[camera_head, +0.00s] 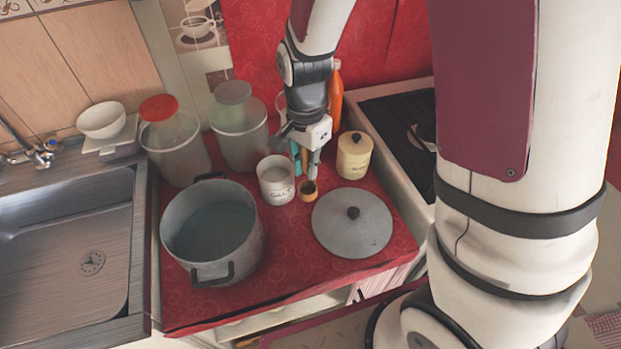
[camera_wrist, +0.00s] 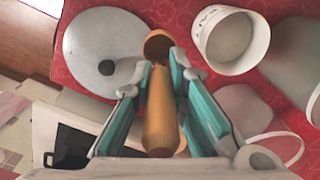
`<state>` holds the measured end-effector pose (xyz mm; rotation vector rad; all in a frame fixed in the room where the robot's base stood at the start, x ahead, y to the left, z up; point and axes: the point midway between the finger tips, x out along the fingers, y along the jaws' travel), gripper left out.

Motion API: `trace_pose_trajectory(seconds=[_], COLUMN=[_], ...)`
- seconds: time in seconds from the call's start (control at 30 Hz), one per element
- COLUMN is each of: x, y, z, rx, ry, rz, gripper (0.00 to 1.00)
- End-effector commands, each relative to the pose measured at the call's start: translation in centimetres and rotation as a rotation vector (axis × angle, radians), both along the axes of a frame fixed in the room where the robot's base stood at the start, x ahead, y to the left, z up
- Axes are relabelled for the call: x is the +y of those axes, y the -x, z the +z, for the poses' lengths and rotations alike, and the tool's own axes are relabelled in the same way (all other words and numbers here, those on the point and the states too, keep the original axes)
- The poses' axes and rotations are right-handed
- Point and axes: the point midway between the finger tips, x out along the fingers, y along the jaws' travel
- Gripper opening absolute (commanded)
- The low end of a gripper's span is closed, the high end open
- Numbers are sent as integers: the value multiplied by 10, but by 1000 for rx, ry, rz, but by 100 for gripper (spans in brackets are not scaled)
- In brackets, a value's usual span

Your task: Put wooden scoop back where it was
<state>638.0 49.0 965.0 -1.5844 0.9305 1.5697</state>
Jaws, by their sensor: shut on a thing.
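The wooden scoop (camera_head: 308,191) hangs between my fingers over the red counter, just right of the white salt pot. In the wrist view the scoop's light brown handle (camera_wrist: 160,112) lies between the teal finger pads, with its round bowl (camera_wrist: 158,45) beyond the fingertips. My gripper (camera_head: 306,170) points down and is shut on the handle; it also shows in the wrist view (camera_wrist: 160,75). The white salt pot (camera_head: 276,183) stands upright and open beside the scoop, and shows in the wrist view (camera_wrist: 250,38). I cannot tell whether the scoop touches the counter.
A grey lid (camera_head: 338,232) lies right of the scoop, and a large grey pot (camera_head: 212,265) stands at left. A cream canister (camera_head: 354,158), clear jars (camera_head: 242,142) and an orange bottle (camera_head: 336,95) stand around my gripper. Bare red cloth (camera_head: 285,248) shows in front.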

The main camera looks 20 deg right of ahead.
Motion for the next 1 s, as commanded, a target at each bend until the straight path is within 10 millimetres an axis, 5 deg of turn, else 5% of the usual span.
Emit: trace_pose_trajectory(seconds=[0.23, 0.43, 1.0], x=[5, 4, -41], y=[35, 41, -77], z=[-27, -33, -45], rx=[-2, -3, -2], ry=[-7, -10, -9], rz=[-287, -377, -384], gripper=[0, 0, 0])
